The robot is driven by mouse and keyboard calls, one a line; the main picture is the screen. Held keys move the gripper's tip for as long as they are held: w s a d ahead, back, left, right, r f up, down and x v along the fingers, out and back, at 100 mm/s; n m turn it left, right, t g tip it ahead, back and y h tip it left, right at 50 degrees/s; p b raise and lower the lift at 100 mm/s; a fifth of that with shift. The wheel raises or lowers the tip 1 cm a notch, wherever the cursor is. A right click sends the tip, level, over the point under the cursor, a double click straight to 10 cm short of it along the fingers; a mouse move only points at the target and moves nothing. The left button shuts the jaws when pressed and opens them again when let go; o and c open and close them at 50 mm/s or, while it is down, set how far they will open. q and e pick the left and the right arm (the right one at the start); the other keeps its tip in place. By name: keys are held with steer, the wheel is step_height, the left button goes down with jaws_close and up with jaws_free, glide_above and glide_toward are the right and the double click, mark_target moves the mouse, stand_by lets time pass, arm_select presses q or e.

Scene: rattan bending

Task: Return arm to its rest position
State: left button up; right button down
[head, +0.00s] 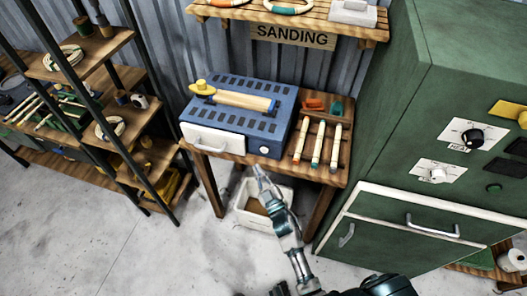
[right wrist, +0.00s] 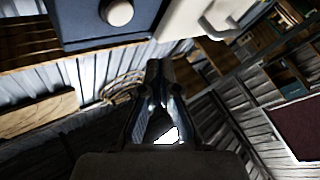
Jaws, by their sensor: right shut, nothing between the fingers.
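My right arm comes up from the bottom of the head view. Its gripper (head: 258,173) is at the front edge of the wooden bench (head: 232,158), below the blue box (head: 238,108) with the white drawer front (head: 212,139). Whether it touches the bench edge I cannot tell. In the right wrist view the fingers (right wrist: 160,72) meet at their tips, with nothing between them. That view also shows the blue box (right wrist: 75,30) with its round knob and the white drawer front (right wrist: 197,20) beyond the fingers. My left gripper is not in view.
A white bin (head: 243,217) stands under the bench, behind my arm. Several rattan sticks (head: 317,145) lie on the bench's right side. A green cabinet (head: 400,130) stands close at right. Shelves (head: 105,50) stand at left. The floor (head: 110,245) at lower left is clear.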

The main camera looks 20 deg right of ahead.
steer(key=s+d+f+m+g+h, duration=0.1)
steer(key=s+f+g, duration=0.2)
steer(key=f, duration=0.6)
steer(key=s+d+f+m+g+h, duration=0.1)
steer(key=s+f+g, duration=0.2)
steer(key=f, duration=0.6)
steer(key=s+d+f+m+g+h, duration=0.1)
steer(key=s+d+f+m+g, duration=0.15)
steer(key=f, duration=0.65)
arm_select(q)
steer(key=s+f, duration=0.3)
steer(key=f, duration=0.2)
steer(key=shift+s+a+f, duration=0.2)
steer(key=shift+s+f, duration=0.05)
arm_select(e)
steer(key=s+d+f+g, duration=0.1)
steer(key=s+f+g, duration=0.4)
steer(key=s+f, duration=0.5)
steer(key=s+d+f+g, duration=0.1)
steer(key=s+f+g, duration=0.5)
steer(key=s+f, duration=0.5)
steer(key=s, duration=0.7)
steer(key=shift+s+d+m, duration=0.2)
steer(key=shift+s+m, duration=0.15)
